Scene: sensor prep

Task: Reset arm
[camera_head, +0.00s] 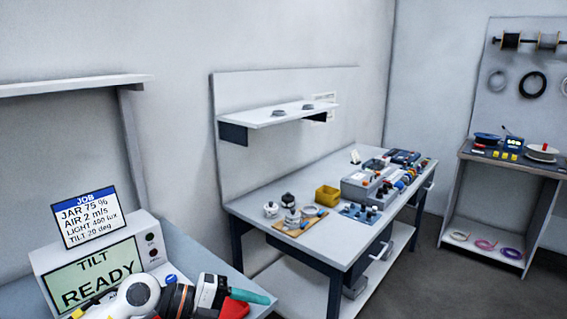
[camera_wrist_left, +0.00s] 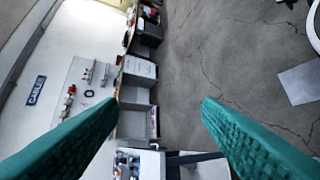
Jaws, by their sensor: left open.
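My left gripper (camera_wrist_left: 160,103) shows in the left wrist view as two teal ribbed fingers, wide apart with nothing between them. In the head view, my left arm comes in at the bottom left, and one teal finger of the left gripper (camera_head: 250,296) points right, over the front of the near bench. The other finger cannot be made out there. A grey box with a screen reading "TILT READY" (camera_head: 95,274) stands just behind the arm. A job card (camera_head: 88,217) above it lists jar, air, light and tilt values. My right gripper is not in view.
A red item (camera_head: 235,308) lies beside the left gripper, partly hidden. A second bench (camera_head: 250,207) with jars, a yellow bin (camera_head: 327,195) and instruments stands in the middle. A shelf unit (camera_head: 452,190) stands at the right. The floor (camera_head: 425,265) between them is clear.

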